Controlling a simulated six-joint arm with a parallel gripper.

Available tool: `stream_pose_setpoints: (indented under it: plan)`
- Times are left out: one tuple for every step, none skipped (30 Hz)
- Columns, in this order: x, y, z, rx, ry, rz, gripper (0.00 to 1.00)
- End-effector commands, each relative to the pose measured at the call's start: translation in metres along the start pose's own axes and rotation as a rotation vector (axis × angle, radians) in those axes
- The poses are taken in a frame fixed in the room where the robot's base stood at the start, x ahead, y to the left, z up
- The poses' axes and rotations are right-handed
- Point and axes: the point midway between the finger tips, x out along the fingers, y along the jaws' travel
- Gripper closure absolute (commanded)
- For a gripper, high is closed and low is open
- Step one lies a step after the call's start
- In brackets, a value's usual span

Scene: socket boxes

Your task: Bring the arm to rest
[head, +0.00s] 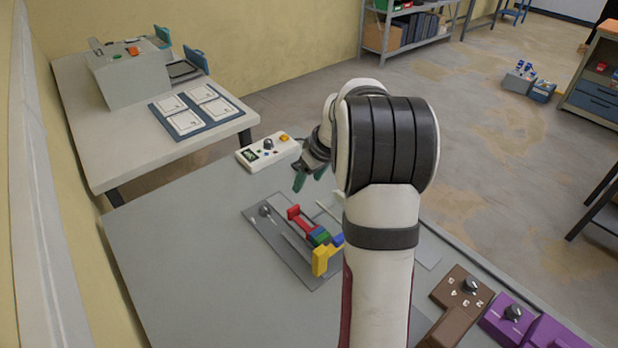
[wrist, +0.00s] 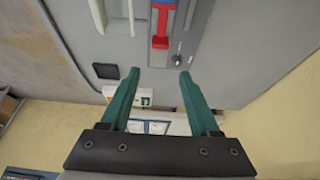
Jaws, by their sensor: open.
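My gripper (head: 308,181) hangs over the far part of the grey table (head: 165,270) in the head view, just right of a white control box. In the wrist view its two green fingers (wrist: 160,74) are spread apart with nothing between them. My arm rises from the bottom of the head view and hides part of the table.
A grey plate (head: 262,226) carries red (head: 298,217), green, blue and yellow (head: 321,262) parts. The white control box (head: 252,163) stands near the far edge. Brown (head: 452,290) and purple (head: 502,326) blocks lie at the lower right. The table's left side is clear.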

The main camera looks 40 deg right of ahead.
Motion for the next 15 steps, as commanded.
stream_pose_setpoints:
  plan:
    - [0.0,0.0,0.0,0.0,0.0,0.0,0.38]
    - [0.0,0.0,0.0,0.0,0.0,0.0,0.38]
    - [0.0,0.0,0.0,0.0,0.0,0.0,0.38]
    - [0.0,0.0,0.0,0.0,0.0,0.0,0.38]
    - [0.0,0.0,0.0,0.0,0.0,0.0,0.38]
    - [0.0,0.0,0.0,0.0,0.0,0.0,0.38]
    - [0.0,0.0,0.0,0.0,0.0,0.0,0.38]
    - [0.0,0.0,0.0,0.0,0.0,0.0,0.38]
    - [0.0,0.0,0.0,0.0,0.0,0.0,0.38]
    - [0.0,0.0,0.0,0.0,0.0,0.0,0.38]
    - [0.0,-0.002,0.0,0.001,0.0,-0.002,0.38]
    - [-0.003,-0.008,-0.001,0.006,-0.003,-0.008,0.38]
    - [-0.008,-0.019,-0.001,0.014,-0.008,-0.017,0.38]
    - [-0.014,-0.034,-0.002,0.026,-0.016,-0.029,0.38]
    - [-0.025,-0.061,0.001,0.051,-0.034,-0.052,0.38]
